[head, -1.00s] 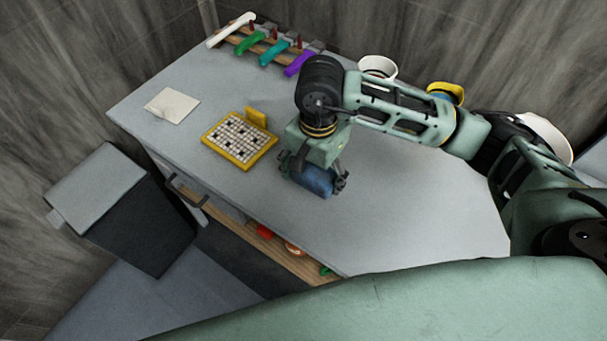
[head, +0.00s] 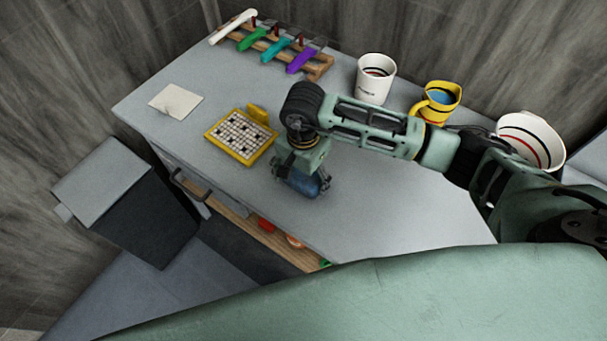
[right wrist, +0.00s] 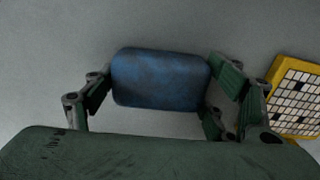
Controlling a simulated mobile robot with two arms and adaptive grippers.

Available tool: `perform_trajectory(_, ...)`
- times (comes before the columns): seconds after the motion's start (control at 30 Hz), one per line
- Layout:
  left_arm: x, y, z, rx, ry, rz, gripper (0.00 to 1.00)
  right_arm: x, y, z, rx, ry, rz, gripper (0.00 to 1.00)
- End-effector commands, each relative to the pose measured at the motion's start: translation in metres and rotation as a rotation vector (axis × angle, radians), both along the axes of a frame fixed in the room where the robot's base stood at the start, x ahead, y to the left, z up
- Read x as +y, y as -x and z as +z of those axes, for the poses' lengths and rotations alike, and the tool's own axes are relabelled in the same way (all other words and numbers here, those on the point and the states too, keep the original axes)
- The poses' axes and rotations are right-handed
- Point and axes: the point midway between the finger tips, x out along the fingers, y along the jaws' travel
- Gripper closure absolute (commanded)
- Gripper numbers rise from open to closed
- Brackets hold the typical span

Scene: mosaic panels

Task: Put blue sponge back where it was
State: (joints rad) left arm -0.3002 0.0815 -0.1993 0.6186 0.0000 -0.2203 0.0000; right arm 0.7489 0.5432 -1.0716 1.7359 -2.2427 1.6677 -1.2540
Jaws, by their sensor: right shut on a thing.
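The blue sponge (head: 303,185) is on or just above the grey counter, beneath my right gripper (head: 299,173). My right gripper is shut on the sponge, with a finger at each end of it. In the right wrist view the sponge (right wrist: 160,78) sits between the fingers of the gripper (right wrist: 162,88). I cannot tell whether it touches the counter. My left gripper does not show.
A yellow-framed mosaic panel (head: 241,137) lies left of the gripper. A rack (head: 318,66) with coloured-handled tools, a white cup (head: 375,82), a yellow mug (head: 438,101) and a white bowl (head: 528,140) stand along the back. The counter's front (head: 370,215) is clear.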

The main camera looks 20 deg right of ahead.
Motion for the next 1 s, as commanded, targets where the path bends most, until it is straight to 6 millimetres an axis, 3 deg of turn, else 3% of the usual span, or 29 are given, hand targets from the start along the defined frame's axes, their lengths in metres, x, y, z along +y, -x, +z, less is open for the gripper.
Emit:
perform_trajectory(0.03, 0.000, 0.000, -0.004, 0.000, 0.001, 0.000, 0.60, 0.000, 0.000, -0.003, -0.001, 0.001, 0.000, 0.44)
perform_trajectory(0.07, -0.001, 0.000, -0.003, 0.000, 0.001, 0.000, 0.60, 0.000, 0.000, -0.002, -0.001, 0.001, 0.000, 0.21)
perform_trajectory(0.27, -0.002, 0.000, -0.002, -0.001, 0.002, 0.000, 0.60, 0.000, 0.000, -0.001, 0.000, 0.000, 0.000, 0.04)
perform_trajectory(0.77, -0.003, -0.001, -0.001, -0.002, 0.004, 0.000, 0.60, 0.000, -0.001, 0.007, -0.004, 0.000, 0.001, 0.04)
perform_trajectory(1.0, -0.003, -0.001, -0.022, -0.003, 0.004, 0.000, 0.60, 0.000, -0.002, 0.055, -0.008, -0.001, 0.002, 0.04)
